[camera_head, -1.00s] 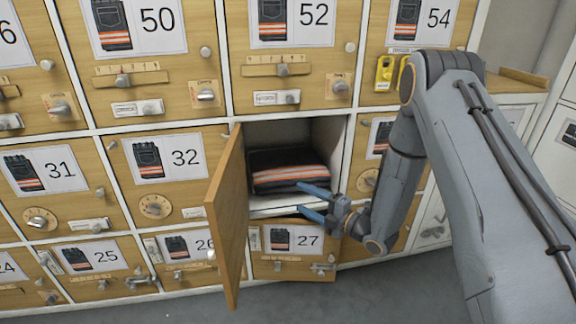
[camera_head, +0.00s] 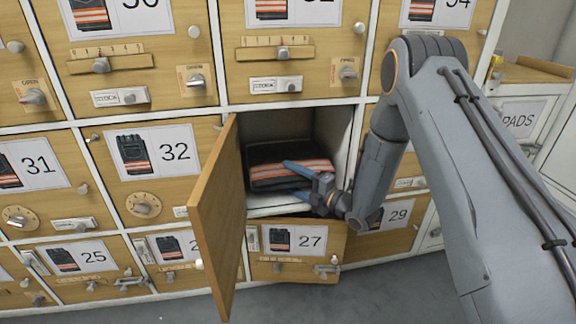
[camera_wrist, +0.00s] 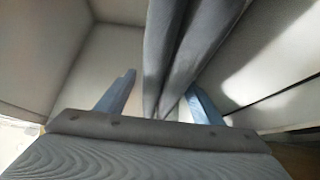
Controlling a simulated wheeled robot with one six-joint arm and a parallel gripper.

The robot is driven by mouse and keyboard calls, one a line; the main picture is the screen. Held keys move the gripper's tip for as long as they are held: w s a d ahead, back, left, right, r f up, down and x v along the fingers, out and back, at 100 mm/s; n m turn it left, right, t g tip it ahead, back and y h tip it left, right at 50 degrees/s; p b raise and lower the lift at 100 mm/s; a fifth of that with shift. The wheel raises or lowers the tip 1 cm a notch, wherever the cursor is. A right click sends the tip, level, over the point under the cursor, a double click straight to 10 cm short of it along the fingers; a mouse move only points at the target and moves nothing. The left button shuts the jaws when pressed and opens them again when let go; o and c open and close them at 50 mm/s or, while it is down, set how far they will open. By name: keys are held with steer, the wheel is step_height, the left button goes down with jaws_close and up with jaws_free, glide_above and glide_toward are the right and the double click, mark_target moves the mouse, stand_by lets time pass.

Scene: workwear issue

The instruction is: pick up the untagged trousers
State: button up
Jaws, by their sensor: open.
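Folded dark trousers (camera_head: 270,156) with orange and pale reflective stripes lie in the open compartment between doors 32 and 29, above door 27. I see no tag on the part that shows. My gripper (camera_head: 280,180) is open at the compartment mouth. In the head view one blue finger overlaps the trousers' front and the other is lower, near the compartment floor. In the wrist view the grey folded layers (camera_wrist: 178,50) run between the two spread fingers of my gripper (camera_wrist: 160,84). I cannot tell whether the fingers touch the cloth.
The compartment's wooden door (camera_head: 217,220) stands open on the left, close to my gripper. Door 27 (camera_head: 290,265) below looks slightly ajar. Closed numbered lockers with picture labels, such as door 32 (camera_head: 205,135), surround it. Grey floor (camera_head: 385,290) is clear at the bottom.

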steer(key=shift+w+a, duration=0.3)
steer(key=shift+a, duration=0.15)
jaws_close()
steer(key=shift+r, duration=0.1)
